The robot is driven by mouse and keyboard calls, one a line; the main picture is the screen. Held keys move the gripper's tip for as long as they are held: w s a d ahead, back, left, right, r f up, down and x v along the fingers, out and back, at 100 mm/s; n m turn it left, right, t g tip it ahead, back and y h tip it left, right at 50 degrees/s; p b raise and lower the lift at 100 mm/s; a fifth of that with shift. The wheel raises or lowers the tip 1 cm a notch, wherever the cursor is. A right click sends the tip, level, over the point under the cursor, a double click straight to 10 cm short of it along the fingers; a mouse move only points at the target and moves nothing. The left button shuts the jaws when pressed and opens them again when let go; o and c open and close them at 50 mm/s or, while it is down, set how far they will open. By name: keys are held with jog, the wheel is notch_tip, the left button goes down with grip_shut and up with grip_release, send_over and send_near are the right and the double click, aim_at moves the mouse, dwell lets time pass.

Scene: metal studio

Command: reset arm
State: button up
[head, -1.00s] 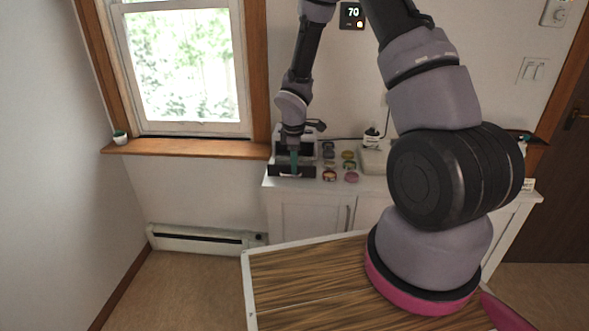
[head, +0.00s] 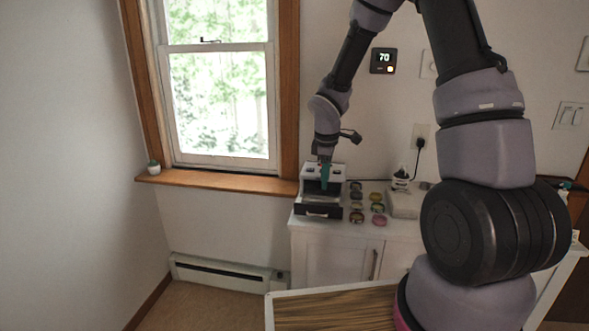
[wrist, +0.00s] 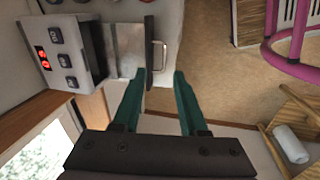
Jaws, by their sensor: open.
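My gripper (wrist: 160,88) is open in the wrist view, with two green fingers apart and nothing between them. In the head view my gripper (head: 325,178) points down in front of a small black and white machine (head: 318,208) on the white cabinet. In the wrist view the machine (wrist: 62,48) lies to the left of the fingers, with a red lit display and several buttons. I cannot tell from these views how far the fingertips are from it.
Several small coloured round items (head: 377,208) and a light grey box (head: 405,203) stand on the white cabinet (head: 330,258) to the right of the machine. A wood-topped table (head: 335,312) is in front.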

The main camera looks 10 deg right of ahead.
jog(key=s+d+r+m+t, duration=0.1)
jog(key=s+d+r+m, duration=0.25)
jog(key=r, duration=0.55)
jog(key=s+d+r+m+t, duration=0.15)
jog(key=s+r+m, duration=0.3)
jog(key=r, duration=0.45)
jog(key=s+r+m+t+y, duration=0.2)
jog(key=s+r+m, duration=0.8)
jog(key=s, duration=0.6)
jog(key=shift+r+t+y, duration=0.3)
jog(key=shift+r+t, duration=0.05)
jog(key=shift+r, duration=0.45)
